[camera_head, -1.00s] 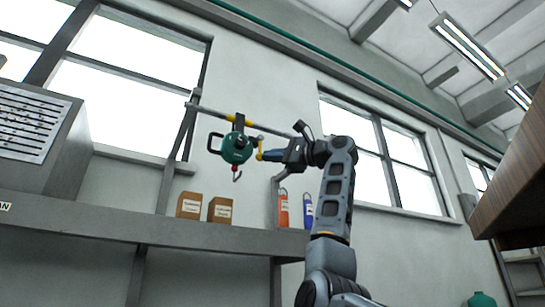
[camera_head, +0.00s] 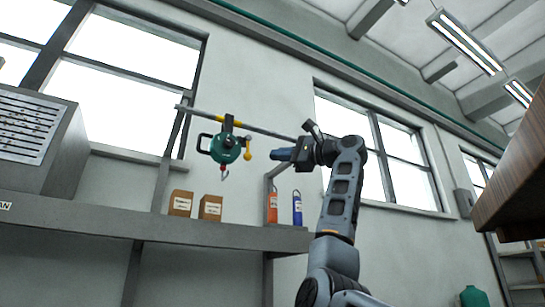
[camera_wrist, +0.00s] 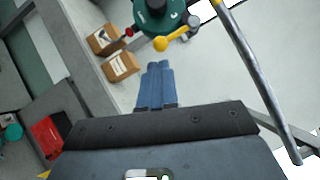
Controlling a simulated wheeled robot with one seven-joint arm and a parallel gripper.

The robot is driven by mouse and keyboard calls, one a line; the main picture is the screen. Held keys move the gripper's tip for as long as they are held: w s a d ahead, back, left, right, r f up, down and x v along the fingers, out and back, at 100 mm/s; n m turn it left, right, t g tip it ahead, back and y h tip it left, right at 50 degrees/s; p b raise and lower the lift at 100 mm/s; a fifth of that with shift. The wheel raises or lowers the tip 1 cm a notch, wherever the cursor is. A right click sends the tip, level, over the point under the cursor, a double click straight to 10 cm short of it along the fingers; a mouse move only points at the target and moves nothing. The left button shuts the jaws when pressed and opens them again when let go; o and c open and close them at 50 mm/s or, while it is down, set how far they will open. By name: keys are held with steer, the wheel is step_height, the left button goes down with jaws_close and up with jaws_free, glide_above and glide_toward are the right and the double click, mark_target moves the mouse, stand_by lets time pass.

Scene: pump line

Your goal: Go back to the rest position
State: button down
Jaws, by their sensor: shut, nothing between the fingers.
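My gripper (camera_head: 276,155) is shut and empty, its blue fingers pressed together and pointing left in the head view. The closed fingers also show in the wrist view (camera_wrist: 155,85). A green hoist (camera_head: 226,147) with a black handle and a small hook hangs from a rail (camera_head: 262,129), left of my gripper. It has a yellow ball-ended lever (camera_head: 247,152), a short gap from my fingertips. In the wrist view the lever (camera_wrist: 172,39) lies just beyond the fingertips.
Below is a grey shelf (camera_head: 100,222) with two cardboard boxes (camera_head: 195,205), a red cylinder (camera_head: 272,206) and a blue cylinder (camera_head: 297,208). A grey slotted cabinet (camera_head: 40,140) stands at left. A wooden surface (camera_head: 515,185) juts in at right. Open air surrounds my gripper.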

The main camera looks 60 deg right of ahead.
steer(key=b+v, duration=0.1)
steer(key=v, duration=0.6)
steer(key=shift+r, duration=0.2)
